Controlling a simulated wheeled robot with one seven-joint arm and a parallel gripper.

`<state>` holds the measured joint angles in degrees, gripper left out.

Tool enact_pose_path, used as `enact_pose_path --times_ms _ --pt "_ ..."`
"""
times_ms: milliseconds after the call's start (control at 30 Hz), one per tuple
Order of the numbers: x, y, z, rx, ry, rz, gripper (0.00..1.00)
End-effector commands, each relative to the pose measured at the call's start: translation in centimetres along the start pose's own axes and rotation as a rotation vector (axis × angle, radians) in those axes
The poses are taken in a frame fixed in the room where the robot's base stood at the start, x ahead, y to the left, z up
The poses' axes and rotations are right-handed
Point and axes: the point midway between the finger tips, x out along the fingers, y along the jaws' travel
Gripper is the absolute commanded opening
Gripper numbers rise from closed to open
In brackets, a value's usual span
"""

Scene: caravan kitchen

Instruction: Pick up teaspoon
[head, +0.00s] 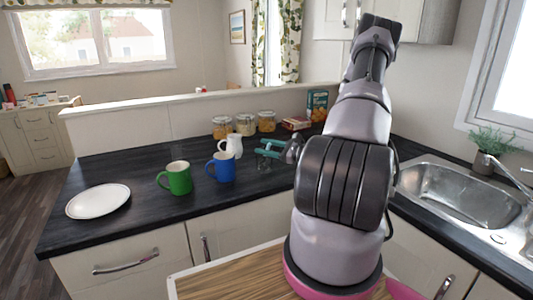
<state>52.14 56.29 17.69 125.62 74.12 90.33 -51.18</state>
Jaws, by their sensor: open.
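My gripper (262,148), with teal fingers, is open over the dark worktop, to the right of the white jug and the blue mug. I cannot make out a teaspoon in the head view. A small, dark or see-through thing (264,163) shows just below the fingers, too small to identify. My arm hides the part of the worktop behind it.
A green mug (179,178), blue mug (221,167) and white jug (232,145) stand left of my gripper. A white plate (98,201) lies far left. Several jars (245,124) line the back wall. A sink (458,191) is at right.

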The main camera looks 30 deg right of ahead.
Motion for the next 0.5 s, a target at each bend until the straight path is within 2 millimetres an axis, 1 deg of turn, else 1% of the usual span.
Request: enact_pose_path --times_ms 33,133,400,467,500 --pt "0.8 0.0 0.0 -0.001 -0.001 0.002 0.53" --pt "1.6 -0.1 0.0 -0.002 0.001 0.000 0.53" --pt "1.9 -0.1 0.0 -0.001 0.001 -0.001 0.53" --pt "1.9 -0.1 0.0 -0.001 0.001 -0.001 0.30" --pt "1.9 -0.1 0.0 -0.001 0.001 -0.001 0.14"
